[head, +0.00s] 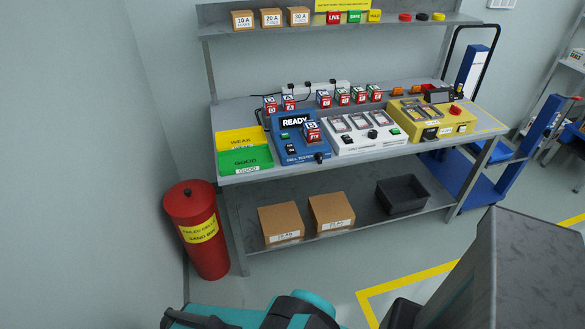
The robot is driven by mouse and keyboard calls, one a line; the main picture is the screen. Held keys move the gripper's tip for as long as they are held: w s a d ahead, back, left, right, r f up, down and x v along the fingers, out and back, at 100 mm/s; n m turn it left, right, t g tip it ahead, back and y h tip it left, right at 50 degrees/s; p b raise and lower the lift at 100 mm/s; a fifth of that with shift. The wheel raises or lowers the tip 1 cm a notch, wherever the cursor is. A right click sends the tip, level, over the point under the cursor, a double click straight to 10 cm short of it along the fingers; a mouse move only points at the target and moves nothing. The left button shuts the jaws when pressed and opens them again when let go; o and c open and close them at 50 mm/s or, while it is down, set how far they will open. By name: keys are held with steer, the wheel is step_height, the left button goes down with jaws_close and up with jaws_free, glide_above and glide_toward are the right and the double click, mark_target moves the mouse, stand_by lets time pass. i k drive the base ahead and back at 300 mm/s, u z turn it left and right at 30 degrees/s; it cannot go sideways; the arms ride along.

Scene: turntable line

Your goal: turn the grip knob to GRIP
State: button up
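No label reading GRIP is legible, so I cannot tell which control is the grip knob. The blue cell tester (290,150) shows READY on its display (296,121) and has a dark round knob (319,158) at its front right corner. A red and blue cell (312,133) stands on it. The white unit (358,147) beside it has a small dark knob (372,134) on its front. The yellow unit (420,124) at the right has a red button (456,109) and small dark controls. My gripper is not in view.
The units stand on a grey bench (225,177). A green GOOD tray (245,160) and a yellow WEAK tray (240,138) lie at its left. A red bin (200,245) stands on the floor at left. Cartons (281,224) and a black crate (402,207) sit below.

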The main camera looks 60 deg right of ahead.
mark_target(318, 156)
steer(key=u, duration=0.65)
steer(key=k, duration=0.6)
steer(key=u, duration=0.75)
steer(key=k, duration=1.25)
steer(key=z, duration=0.1)
